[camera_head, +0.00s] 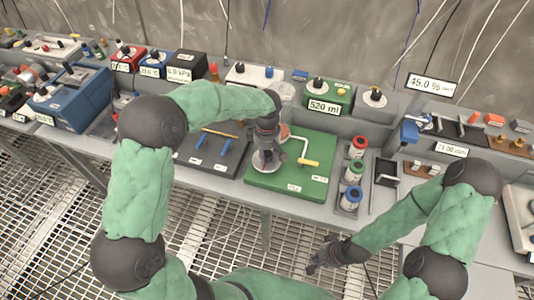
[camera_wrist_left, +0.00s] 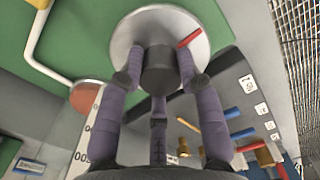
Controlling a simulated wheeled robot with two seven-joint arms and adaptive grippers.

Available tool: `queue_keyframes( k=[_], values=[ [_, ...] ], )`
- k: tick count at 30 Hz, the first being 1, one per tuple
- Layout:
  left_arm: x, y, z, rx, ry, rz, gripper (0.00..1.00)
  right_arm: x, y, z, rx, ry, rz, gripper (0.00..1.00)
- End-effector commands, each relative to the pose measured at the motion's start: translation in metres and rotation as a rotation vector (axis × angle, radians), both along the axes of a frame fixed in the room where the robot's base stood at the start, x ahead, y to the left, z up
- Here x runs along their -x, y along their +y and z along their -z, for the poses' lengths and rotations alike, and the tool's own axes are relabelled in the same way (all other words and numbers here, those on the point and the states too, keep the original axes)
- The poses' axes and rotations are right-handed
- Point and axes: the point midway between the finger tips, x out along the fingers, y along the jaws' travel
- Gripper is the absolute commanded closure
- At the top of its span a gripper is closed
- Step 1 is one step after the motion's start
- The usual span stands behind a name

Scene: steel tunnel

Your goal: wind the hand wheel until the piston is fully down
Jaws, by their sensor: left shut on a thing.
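The hand wheel is a round grey metal disc (camera_head: 264,168) with a dark hub, on a green base plate (camera_head: 312,180). The disc (camera_wrist_left: 200,35) fills the top middle of the left wrist view, with a red mark on its right side and the dark hub (camera_wrist_left: 158,68) at its centre. My left gripper (camera_head: 268,155) reaches down over it, its purple fingers closed around the hub. A reddish-brown disc (camera_wrist_left: 86,97) shows beside a numbered white scale (camera_wrist_left: 88,140); I cannot tell whether it is the piston. My right gripper (camera_head: 322,263) hangs low in front of the bench, away from the wheel.
A bent white pipe (camera_head: 304,146) with a yellow end lies on the green plate. A "520 ml" display (camera_head: 324,106) stands behind. A dark board with blue and yellow parts (camera_head: 212,150) lies to the left.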

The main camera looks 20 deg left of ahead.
Motion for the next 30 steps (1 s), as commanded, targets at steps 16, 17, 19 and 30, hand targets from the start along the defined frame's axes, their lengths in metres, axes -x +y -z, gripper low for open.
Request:
queue_keyframes(
  k=[16,17,19,30],
  values=[
    [-0.0007,0.0005,-0.0005,0.001,-0.002,-0.014,0.42,0.0000,-0.0001,0.0001,0.000,0.000,0.000,1.00],
    [-0.0006,0.0005,-0.0005,0.001,-0.002,-0.014,0.40,0.0000,0.0000,0.0001,0.000,0.000,0.000,1.00],
    [-0.0005,0.0005,-0.0004,0.000,-0.001,-0.014,0.40,0.0000,0.0000,0.0001,0.000,0.000,0.000,1.00],
    [-0.0011,0.0001,-0.0091,0.000,-0.004,-0.012,0.40,-0.0001,0.0000,0.0002,0.000,0.000,0.000,1.00]
  ],
)
